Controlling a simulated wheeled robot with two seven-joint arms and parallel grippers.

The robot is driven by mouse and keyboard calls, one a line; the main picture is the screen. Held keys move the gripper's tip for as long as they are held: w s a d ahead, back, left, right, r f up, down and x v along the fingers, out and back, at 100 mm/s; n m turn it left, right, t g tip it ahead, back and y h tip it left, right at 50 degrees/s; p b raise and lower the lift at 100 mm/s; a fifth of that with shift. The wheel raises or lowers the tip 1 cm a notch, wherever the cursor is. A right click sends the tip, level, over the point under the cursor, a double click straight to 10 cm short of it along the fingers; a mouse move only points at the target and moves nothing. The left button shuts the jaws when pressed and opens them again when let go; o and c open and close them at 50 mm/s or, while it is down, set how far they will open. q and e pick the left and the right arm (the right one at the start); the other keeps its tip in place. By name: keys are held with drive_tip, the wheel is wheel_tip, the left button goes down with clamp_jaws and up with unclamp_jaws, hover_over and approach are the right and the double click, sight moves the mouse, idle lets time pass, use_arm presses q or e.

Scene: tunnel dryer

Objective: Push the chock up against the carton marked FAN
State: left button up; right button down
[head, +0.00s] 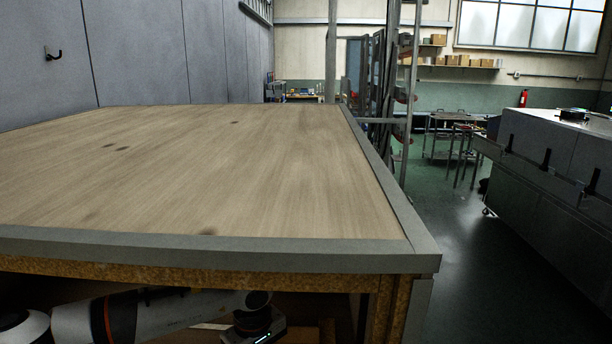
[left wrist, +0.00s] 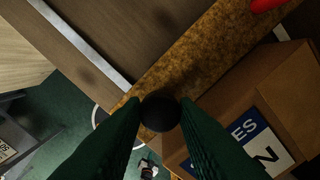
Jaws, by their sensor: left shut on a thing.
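My left gripper (left wrist: 160,108) has two dark green fingers, shut on a dark round knob (left wrist: 160,114) in the left wrist view. I cannot tell whether the knob belongs to the chock; no chock shows clearly. A brown carton (left wrist: 286,88) lies just right of the fingers. Its blue and white label (left wrist: 265,145) is cut off, with "ES" and "N" legible, so I cannot confirm FAN. In the head view my left arm reaches in under the tabletop at lower left, and its fingertips are hidden. My right gripper is in neither view.
A wooden tabletop (head: 200,170) with a grey rim (head: 220,248) is bare and hangs over my left arm. A speckled brown board (left wrist: 200,50) runs diagonally beside the carton. A red object (left wrist: 265,5) shows at the top right. Green floor is open right of the table.

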use_arm(q)
drive_tip(key=shift+d+r, duration=0.1)
drive_tip(key=shift+d, duration=0.2)
drive_tip(key=o, duration=0.7)
drive_tip(key=shift+s+d, duration=0.1)
drive_tip(key=shift+d, duration=0.05)
drive_tip(key=shift+r+p, duration=0.55)
drive_tip(key=shift+r, duration=1.95)
drive_tip(key=shift+f, duration=0.1)
